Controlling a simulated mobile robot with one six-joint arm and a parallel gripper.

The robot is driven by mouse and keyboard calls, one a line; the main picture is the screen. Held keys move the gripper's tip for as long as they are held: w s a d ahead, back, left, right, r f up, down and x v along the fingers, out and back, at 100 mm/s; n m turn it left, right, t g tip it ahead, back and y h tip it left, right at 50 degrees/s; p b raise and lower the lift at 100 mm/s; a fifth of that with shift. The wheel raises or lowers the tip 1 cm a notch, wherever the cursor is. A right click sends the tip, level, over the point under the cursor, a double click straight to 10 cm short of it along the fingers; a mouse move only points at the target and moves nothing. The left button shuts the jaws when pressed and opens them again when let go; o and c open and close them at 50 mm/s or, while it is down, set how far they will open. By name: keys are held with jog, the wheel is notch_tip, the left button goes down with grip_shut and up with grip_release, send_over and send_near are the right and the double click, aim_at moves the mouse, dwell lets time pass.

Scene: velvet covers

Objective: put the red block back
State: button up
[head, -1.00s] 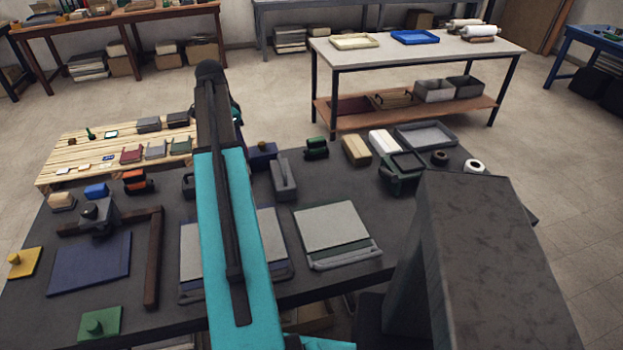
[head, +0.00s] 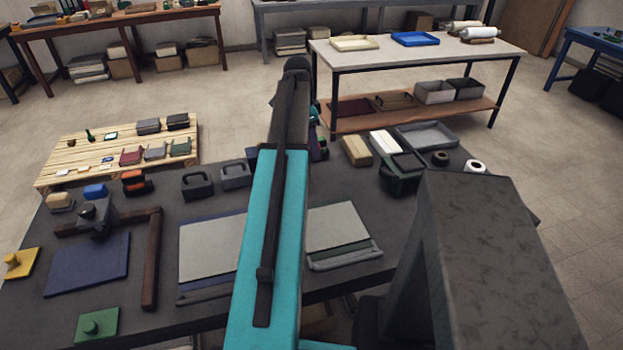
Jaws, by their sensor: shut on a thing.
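My arm reaches away over the dark table (head: 200,318), and its forearm hides what lies behind it. My gripper and anything in it are hidden behind the arm. A small orange-red block with black parts (head: 134,178) sits near the far left edge of the table. A dark red flat-topped piece (head: 131,157) lies on the wooden pallet (head: 75,147) beyond the table. I cannot tell whether either is the red block.
A blue block (head: 95,190) and a cream block (head: 60,201) stand at left. Two dark handled tools (head: 197,184) (head: 235,173) stand behind the pale left panel (head: 210,247). A dark angled bar (head: 151,260) frames the blue pad (head: 90,265). A tan block (head: 356,151) is at right.

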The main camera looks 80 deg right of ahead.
jog(key=shift+f, duration=0.1)
jog(key=shift+f+p, duration=0.55)
jog(key=shift+f, duration=2.5)
jog(key=shift+f+p, duration=0.35)
jog(key=shift+f, duration=1.5)
jog(key=shift+f, duration=0.15)
jog(key=o, duration=1.1)
jog(key=shift+r, duration=0.2)
notch_tip(320, 180, up, 12)
jog(key=w+b, duration=0.1)
jog(key=shift+w+a+b, duration=0.35)
jog(key=shift+a, duration=0.05)
